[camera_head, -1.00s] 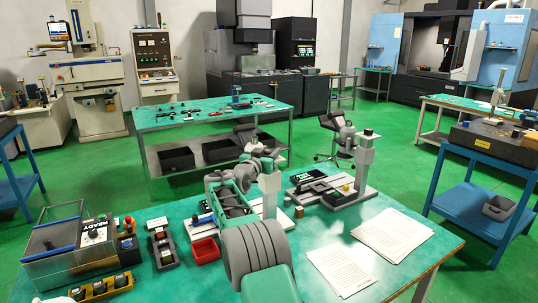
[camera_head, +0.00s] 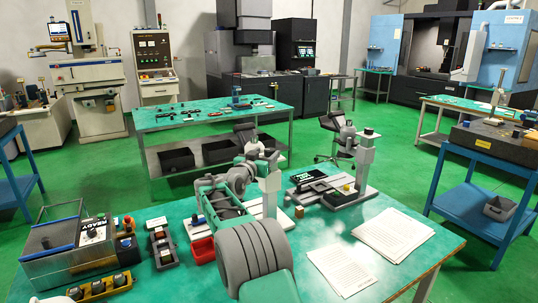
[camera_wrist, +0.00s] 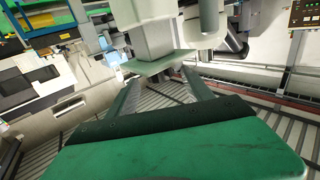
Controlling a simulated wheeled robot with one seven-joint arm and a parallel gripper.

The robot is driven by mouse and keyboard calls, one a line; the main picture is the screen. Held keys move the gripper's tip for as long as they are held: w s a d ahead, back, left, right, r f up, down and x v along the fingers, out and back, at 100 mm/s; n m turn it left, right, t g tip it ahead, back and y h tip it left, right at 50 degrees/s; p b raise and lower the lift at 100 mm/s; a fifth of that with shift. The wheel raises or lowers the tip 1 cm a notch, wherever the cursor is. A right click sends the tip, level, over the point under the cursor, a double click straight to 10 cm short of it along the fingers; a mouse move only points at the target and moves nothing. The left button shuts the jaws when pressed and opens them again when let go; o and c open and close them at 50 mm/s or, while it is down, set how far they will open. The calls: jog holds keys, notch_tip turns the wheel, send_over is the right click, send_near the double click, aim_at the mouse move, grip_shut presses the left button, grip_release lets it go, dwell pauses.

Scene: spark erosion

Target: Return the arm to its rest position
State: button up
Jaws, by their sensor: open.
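My arm rises from the bottom of the head view, with a green link and a thick grey ribbed joint in front. Its green and grey forearm stretches over the near bench (camera_head: 400,268) towards a grey post stand. The far end of the arm overlaps other grey shapes, so the fingers cannot be made out there. In the wrist view my gripper (camera_wrist: 160,77) shows two dark fingers spread apart beyond a wide green body. Nothing is seen held between them. A grey column with a pale green plate (camera_wrist: 158,63) shows behind the fingers; its distance is unclear.
Near bench: post stands (camera_head: 270,196) (camera_head: 366,158), a red tray (camera_head: 202,250) partly behind my arm, a READY box (camera_head: 80,240), a knobbed yellow strip (camera_head: 100,287) and papers (camera_head: 392,235). A second bench (camera_head: 215,113) stands behind; a blue cart (camera_head: 480,200) is right.

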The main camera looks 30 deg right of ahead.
jog(key=v, duration=0.4)
jog(key=shift+s+b, duration=0.1)
jog(key=shift+b, duration=0.2)
jog(key=shift+a, duration=0.1)
